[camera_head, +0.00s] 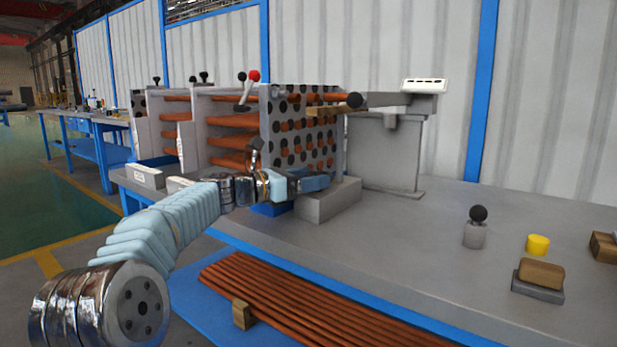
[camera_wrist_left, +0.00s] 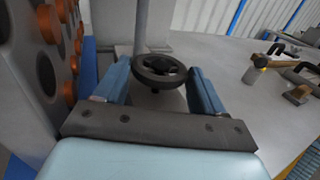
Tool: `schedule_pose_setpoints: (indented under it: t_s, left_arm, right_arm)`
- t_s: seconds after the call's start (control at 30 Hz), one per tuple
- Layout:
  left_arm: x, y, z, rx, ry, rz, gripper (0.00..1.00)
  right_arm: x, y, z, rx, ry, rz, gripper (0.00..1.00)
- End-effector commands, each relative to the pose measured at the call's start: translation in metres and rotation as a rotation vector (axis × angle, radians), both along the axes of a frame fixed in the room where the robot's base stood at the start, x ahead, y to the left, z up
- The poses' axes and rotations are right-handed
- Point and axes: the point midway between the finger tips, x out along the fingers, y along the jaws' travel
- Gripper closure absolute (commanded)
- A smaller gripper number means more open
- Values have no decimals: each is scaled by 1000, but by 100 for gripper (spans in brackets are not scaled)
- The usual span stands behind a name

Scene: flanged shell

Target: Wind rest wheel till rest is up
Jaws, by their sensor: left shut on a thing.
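A dark handwheel (camera_wrist_left: 160,71) with a black hub sits between my left gripper's two blue fingers in the left wrist view. My left gripper (camera_wrist_left: 163,88) is shut on its rim. In the head view the left gripper (camera_head: 318,183) is low in front of the drilled tube plate (camera_head: 300,125), and the wheel is hidden there. A thin upright grey post (camera_wrist_left: 141,25) rises just behind the wheel; I cannot tell whether it is the rest. A grey block (camera_head: 335,203) stands beside the gripper on the bench. My right gripper is not in view.
The flanged shell (camera_head: 200,125) with copper tubes stands at left. A tool on a grey stand (camera_head: 385,150) reaches towards the tube plate. A black-knobbed piece (camera_head: 475,232), a yellow cylinder (camera_head: 538,244) and a brown block (camera_head: 540,273) stand at right. Copper rods (camera_head: 310,305) lie in front.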

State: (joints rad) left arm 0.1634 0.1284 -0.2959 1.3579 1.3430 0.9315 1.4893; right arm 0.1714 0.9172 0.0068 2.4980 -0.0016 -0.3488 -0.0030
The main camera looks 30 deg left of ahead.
Motion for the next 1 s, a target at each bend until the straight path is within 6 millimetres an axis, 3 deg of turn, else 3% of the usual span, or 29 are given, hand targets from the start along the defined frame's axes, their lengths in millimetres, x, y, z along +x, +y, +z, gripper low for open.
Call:
schedule_pose_setpoints:
  t_s: [0.2, 0.23, 0.4, 0.77, 1.0]
  left_arm:
    - [0, 0, 0, -1, 0, 3, 61]
    - [0, 0, 0, -1, 0, 3, 27]
    - [0, 0, 0, -1, 0, 2, 5]
    - [-7, 4, 0, 0, 0, 3, 5]
    - [-52, 27, 1, 0, -1, 5, 5]
  right_arm:
    - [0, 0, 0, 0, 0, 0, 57]
    - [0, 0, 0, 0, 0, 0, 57]
    - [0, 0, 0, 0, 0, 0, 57]
    - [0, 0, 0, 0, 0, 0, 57]
    - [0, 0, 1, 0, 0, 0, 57]
